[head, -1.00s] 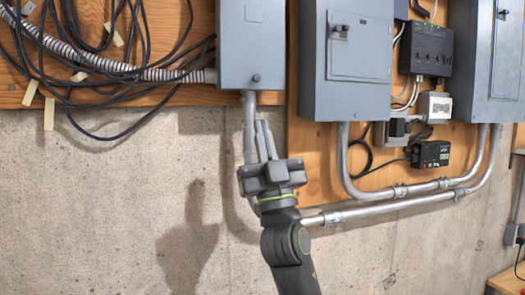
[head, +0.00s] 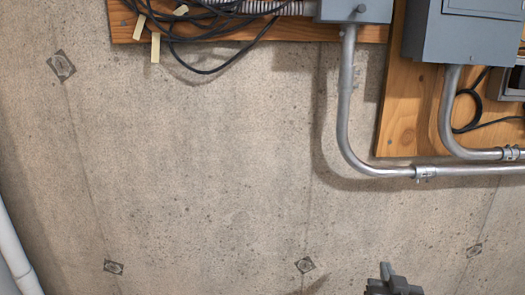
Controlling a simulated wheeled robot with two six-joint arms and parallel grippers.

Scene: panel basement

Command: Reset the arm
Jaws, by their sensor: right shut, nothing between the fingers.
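My right gripper (head: 388,272) shows at the bottom edge of the head view, right of the middle. Only its dark grey fingers and the top of its body are in the picture. The fingers are together and hold nothing. It is in front of the bare concrete wall, below the metal conduit, and appears clear of both. The rest of my right arm is out of the picture below. My left gripper is not in view.
Grey electrical boxes (head: 464,38) hang on a plywood board (head: 402,120) at the upper right. A bent metal conduit (head: 345,130) runs down and right. Black cables (head: 215,30) hang at the top. A white pipe (head: 14,250) stands at lower left. The concrete wall (head: 190,170) is bare between them.

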